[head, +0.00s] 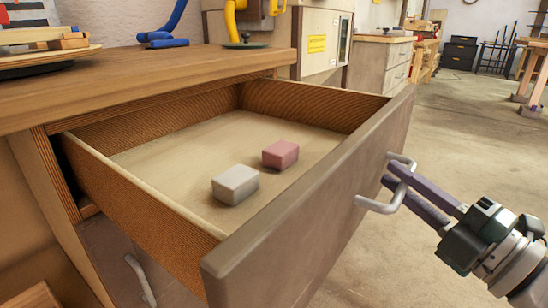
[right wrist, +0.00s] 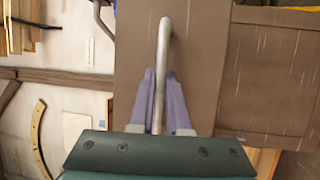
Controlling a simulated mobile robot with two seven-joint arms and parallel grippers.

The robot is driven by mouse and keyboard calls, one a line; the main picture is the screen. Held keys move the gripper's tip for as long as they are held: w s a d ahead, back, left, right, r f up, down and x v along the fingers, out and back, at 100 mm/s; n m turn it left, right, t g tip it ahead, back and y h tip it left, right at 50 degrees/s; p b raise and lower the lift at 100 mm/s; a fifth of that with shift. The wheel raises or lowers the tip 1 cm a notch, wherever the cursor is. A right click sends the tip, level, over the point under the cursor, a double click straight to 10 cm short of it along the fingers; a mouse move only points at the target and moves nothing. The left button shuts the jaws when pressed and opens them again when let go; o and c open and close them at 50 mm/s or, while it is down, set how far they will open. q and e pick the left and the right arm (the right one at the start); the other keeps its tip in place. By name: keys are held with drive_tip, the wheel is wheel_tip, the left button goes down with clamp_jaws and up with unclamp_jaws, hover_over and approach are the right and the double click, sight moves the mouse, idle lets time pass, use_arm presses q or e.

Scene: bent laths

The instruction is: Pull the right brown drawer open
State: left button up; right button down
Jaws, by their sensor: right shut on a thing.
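The brown drawer (head: 320,195) stands pulled well out of the wooden bench, its inside open to view. Its front carries a pale metal handle (head: 395,190). My right gripper (head: 400,186) comes in from the right and has its purple fingers on the handle. In the right wrist view the two fingers (right wrist: 160,100) are closed on either side of the handle bar (right wrist: 163,60), with the drawer front (right wrist: 135,50) behind it. My left gripper is not in view.
A white block (head: 236,184) and a pink block (head: 281,154) lie in the drawer. The bench top (head: 140,82) overhangs its back. A lower front with another handle (head: 140,278) is below at left. Open floor (head: 450,130) lies to the right.

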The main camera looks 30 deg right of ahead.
drive_tip(key=c, duration=0.9)
unclamp_jaws()
drive_tip(key=shift+s, duration=0.1)
drive_tip(key=s, duration=0.3)
drive_tip(key=s+f, duration=0.1)
drive_tip(key=s, duration=0.5)
drive_tip(key=shift+s+f+p, duration=0.35)
drive_tip(key=shift+p, duration=0.05)
drive_tip(key=shift+w, duration=0.15)
